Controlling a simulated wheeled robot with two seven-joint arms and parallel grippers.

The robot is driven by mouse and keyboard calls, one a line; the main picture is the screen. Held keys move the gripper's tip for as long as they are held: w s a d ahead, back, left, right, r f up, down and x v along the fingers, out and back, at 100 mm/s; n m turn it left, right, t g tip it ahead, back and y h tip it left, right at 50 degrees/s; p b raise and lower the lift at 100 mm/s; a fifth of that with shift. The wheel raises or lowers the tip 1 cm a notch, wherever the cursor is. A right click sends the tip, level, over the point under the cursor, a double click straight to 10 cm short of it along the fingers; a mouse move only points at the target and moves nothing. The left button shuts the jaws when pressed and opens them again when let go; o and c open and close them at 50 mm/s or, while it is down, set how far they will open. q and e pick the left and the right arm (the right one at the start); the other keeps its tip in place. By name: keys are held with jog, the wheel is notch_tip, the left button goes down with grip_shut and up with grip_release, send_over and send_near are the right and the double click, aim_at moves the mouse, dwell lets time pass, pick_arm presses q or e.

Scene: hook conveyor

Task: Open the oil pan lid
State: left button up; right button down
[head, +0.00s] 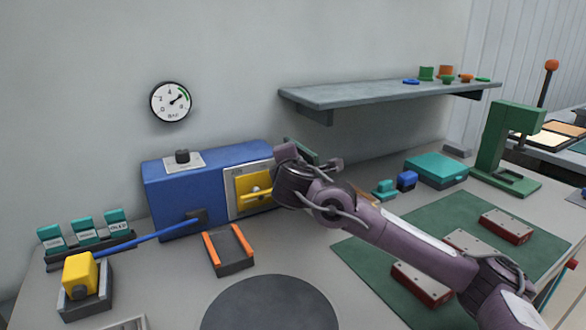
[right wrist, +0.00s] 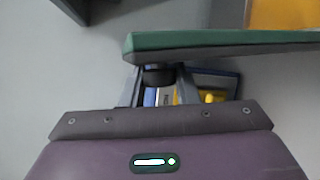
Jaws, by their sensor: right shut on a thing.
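The right gripper (head: 300,163) is at the end of the purple arm, in front of the blue machine's right end. In the right wrist view, the gripper (right wrist: 160,88) is shut on a dark round knob (right wrist: 158,74). Just beyond it is a flat green lid with a grey edge (right wrist: 220,46); a sliver of the lid shows behind the wrist in the head view (head: 303,149). An amber surface (right wrist: 285,14), seemingly the open oil pan, lies past the lid; the arm mostly hides that area in the head view. The left gripper is not in view.
The blue machine (head: 165,202) has a yellow panel (head: 243,188) and a blue lever (head: 150,238). A grey shelf (head: 385,93) juts from the wall above. A teal case (head: 436,168) and a green press (head: 505,150) stand right. A dark round disc (head: 270,308) lies in front.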

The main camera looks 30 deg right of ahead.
dwell(0.5)
jog(key=c, duration=1.1)
grip_release()
jog(key=shift+a, duration=0.1)
jog(key=shift+v, duration=3.85)
